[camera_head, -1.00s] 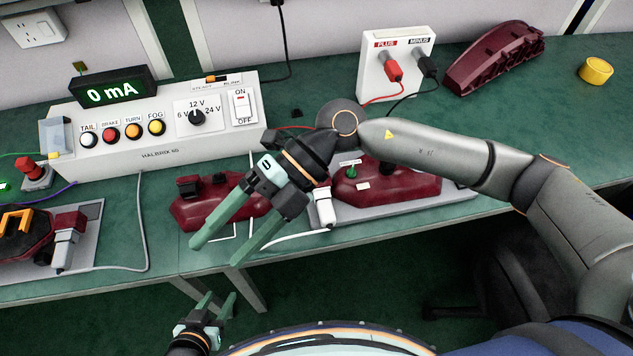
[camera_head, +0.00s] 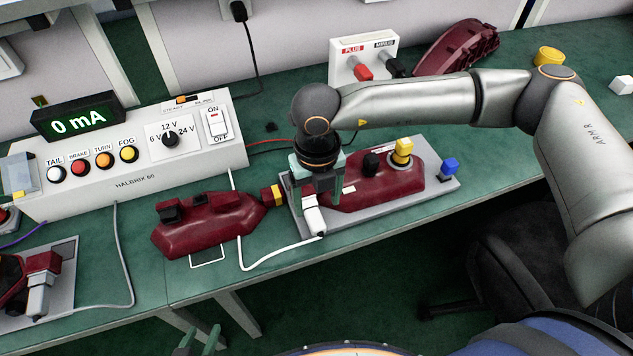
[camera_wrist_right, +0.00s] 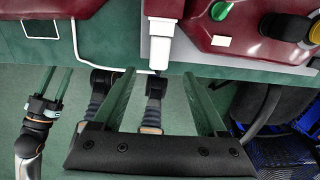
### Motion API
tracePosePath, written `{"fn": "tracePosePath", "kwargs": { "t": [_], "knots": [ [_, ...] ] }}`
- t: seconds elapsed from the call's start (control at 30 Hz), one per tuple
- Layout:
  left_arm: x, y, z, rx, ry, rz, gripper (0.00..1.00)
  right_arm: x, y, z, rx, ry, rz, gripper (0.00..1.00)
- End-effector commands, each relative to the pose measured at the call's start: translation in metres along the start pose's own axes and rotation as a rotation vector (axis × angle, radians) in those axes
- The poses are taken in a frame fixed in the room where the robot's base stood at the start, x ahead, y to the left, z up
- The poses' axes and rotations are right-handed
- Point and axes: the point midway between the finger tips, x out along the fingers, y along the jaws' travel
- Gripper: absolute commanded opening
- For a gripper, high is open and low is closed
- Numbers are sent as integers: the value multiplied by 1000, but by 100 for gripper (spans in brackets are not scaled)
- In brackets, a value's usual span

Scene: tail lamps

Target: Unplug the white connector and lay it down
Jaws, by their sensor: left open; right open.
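A white connector (camera_head: 314,218) sits at the left end of the dark red lamp (camera_head: 400,190) on a grey plate (camera_head: 440,187). A white cable runs from its lower end. In the right wrist view the connector (camera_wrist_right: 160,52) meets a dark red block at its top, and its lower end points between my fingers. My right gripper (camera_head: 317,200) points down at the connector and is open; in the wrist view its fingers (camera_wrist_right: 159,76) stand apart on either side, not touching it. My left gripper (camera_head: 199,334) is open and empty below the table's front edge, mostly cut off.
Another dark red lamp (camera_head: 205,228) lies just left of the plate. A white control box (camera_head: 135,165) with a display reading 0 mA stands behind. A white terminal block (camera_head: 350,55) with red and black plugs is at the back. Another white connector (camera_head: 40,297) is at far left.

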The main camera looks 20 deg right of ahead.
Motion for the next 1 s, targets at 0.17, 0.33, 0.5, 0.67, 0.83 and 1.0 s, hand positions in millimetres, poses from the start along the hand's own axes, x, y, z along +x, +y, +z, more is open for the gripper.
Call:
{"fn": "tracePosePath", "kwargs": {
  "t": [0.17, 0.33, 0.5, 0.67, 0.83, 1.0],
  "knots": [
    [-1, -1, -2, 0, 4, -2, 50, 35, 0, 0, 0, 3, 0, 75],
    [-1, -2, -1, 0, 2, -5, 50, 56, 0, 0, 0, 1, 1, 75],
    [-1, -3, 0, 0, 1, -6, 50, 66, 0, 0, 0, 1, 1, 75],
    [-1, -3, 0, 0, -1, -6, 50, 67, 1, 0, 0, 0, 2, 75],
    [-1, -3, 2, -1, -3, -6, 50, 67, 1, 0, 0, 0, 2, 70],
    [-1, -3, 2, -1, -5, -6, 50, 67, 1, 0, 0, 0, 2, 51]
  ]
}}
